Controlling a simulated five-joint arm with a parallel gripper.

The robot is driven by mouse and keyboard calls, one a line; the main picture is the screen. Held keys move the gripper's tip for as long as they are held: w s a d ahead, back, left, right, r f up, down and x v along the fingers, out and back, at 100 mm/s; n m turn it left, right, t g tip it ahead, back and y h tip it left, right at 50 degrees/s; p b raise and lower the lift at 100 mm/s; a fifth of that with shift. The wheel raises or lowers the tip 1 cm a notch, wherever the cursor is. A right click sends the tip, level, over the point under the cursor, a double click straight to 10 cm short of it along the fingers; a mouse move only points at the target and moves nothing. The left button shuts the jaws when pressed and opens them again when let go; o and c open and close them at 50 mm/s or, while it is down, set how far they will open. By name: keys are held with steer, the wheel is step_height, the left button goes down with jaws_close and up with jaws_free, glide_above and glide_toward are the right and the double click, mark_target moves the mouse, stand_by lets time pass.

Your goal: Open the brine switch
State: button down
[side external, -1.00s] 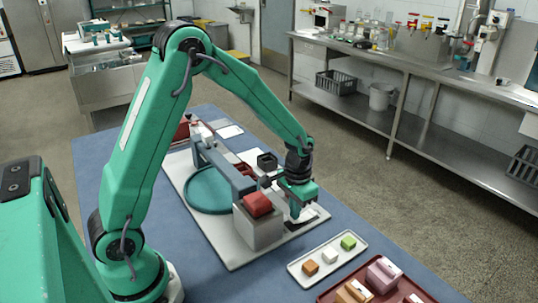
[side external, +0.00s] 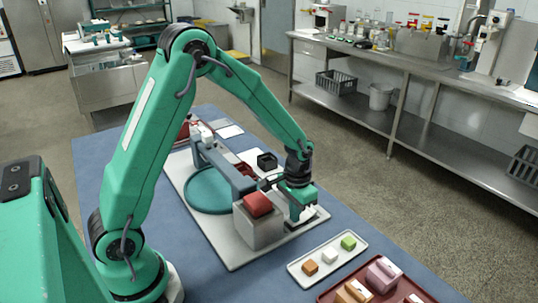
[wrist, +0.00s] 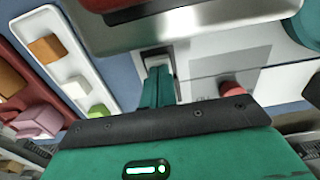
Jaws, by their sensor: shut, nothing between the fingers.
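My gripper (side external: 297,217) is shut and empty, pointing down at the right end of the white base plate (side external: 240,262), beside the grey metal box with a red block on top (side external: 258,204). In the wrist view its closed teal fingers (wrist: 158,72) reach a small black fitting in a pale frame (wrist: 155,53) on the plate. This may be the brine switch, but I see no readable label. The fingertips overlap it, and I cannot tell whether they touch. Its lever position is hidden by the fingers.
A red knob (wrist: 232,89) stands near the fingers. A teal round dish (side external: 207,190) and a black square cup (side external: 267,161) are further back. A white tray (side external: 327,258) with small cubes and a red tray (side external: 330,293) with blocks lie in front.

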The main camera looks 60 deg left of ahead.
steer(key=shift+r, duration=3.5)
steer(key=s+r+t, duration=0.5)
steer(key=s+r, duration=1)
steer(key=s, duration=0.4)
steer(key=shift+t, duration=0.3)
